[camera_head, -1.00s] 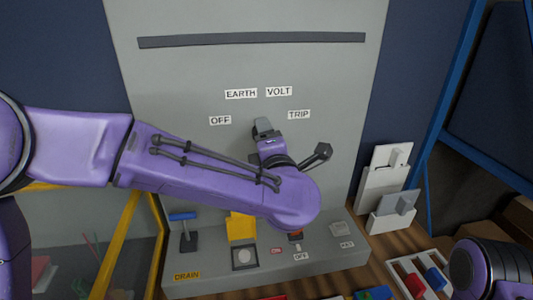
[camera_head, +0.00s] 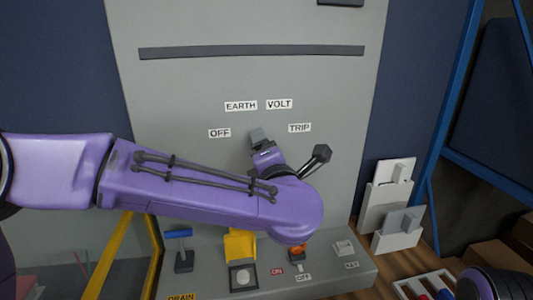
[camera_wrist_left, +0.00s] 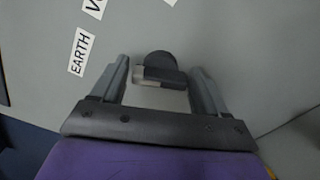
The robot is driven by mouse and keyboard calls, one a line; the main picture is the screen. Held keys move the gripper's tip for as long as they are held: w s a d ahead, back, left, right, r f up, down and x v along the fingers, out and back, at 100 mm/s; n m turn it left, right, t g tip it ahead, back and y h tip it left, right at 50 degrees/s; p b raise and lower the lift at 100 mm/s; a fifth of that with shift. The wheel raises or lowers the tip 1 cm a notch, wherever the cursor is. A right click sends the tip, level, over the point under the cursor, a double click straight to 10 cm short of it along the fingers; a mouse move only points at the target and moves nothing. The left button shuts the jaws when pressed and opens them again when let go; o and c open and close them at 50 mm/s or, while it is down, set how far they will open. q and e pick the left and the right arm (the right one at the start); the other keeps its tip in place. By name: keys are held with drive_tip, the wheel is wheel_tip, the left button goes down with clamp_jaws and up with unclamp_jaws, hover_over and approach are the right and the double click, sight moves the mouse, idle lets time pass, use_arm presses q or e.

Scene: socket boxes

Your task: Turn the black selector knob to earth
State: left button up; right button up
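The black selector knob (camera_wrist_left: 158,66) sits on the grey panel in the left wrist view. It has a round dark body and a bar with a paler grey end toward the left. My left gripper (camera_wrist_left: 160,66) is open, with one finger on each side of the knob and a visible gap to each. In the head view my left gripper (camera_head: 258,137) is at the panel between the OFF (camera_head: 220,133) and TRIP (camera_head: 299,127) labels and hides the knob. The EARTH label (camera_head: 240,105) is above, left of VOLT (camera_head: 279,104). My right gripper is out of view.
Pale socket boxes (camera_head: 397,228) stand at the right. A blue frame (camera_head: 448,95) rises beyond them.

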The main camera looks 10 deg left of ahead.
use_arm(q)
drive_tip(key=shift+o, duration=0.6)
drive_tip(key=shift+f, duration=0.1)
drive_tip(key=b+v, duration=0.2)
drive_tip(key=v, duration=0.8)
drive_tip(key=shift+s+b, duration=0.2)
drive_tip(key=shift+b, duration=0.2)
